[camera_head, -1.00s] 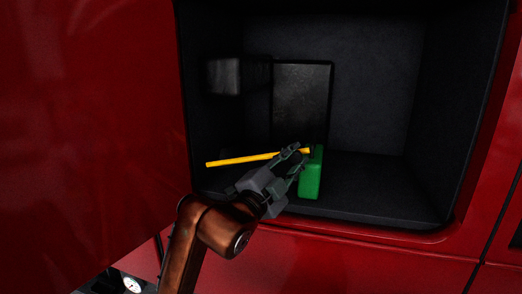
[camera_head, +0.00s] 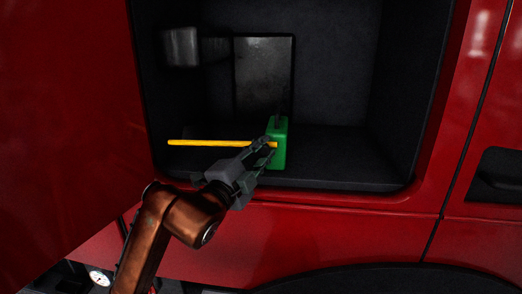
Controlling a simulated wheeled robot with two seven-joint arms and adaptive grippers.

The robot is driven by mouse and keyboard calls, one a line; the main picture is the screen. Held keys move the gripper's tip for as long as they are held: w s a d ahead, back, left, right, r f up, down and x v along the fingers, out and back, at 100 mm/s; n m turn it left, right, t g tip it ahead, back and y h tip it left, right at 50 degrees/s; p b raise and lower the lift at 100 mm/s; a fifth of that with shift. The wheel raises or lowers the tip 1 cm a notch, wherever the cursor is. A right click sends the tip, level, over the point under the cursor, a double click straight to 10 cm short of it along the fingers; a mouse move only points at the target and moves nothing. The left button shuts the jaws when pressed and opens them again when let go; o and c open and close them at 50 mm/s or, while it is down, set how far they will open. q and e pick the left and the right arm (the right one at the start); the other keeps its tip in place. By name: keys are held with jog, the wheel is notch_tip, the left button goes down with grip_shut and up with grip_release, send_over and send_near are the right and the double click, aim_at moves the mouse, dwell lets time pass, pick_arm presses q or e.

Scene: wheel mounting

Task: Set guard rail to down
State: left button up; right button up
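The yellow rail bar (camera_head: 208,143) lies nearly level across the front of a dark open compartment in the camera_head view. Its right end meets a green block (camera_head: 279,156).
A red door panel (camera_head: 65,100) stands at the left. The compartment has a dark upright panel (camera_head: 263,75) and a dark box (camera_head: 181,47) at upper left. Its right side is empty. A red body panel (camera_head: 330,230) runs below, with a dark handle recess (camera_head: 500,176) at right.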

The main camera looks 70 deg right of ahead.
jog(key=o, duration=0.4)
jog(key=shift+s+a, duration=0.1)
jog(key=shift+s, duration=0.05)
jog(key=shift+o, duration=0.2)
jog(key=w+a+f, duration=0.1)
jog(key=a, duration=1)
jog(key=shift+w+a+f, duration=0.25)
jog(key=shift+a, duration=0.15)
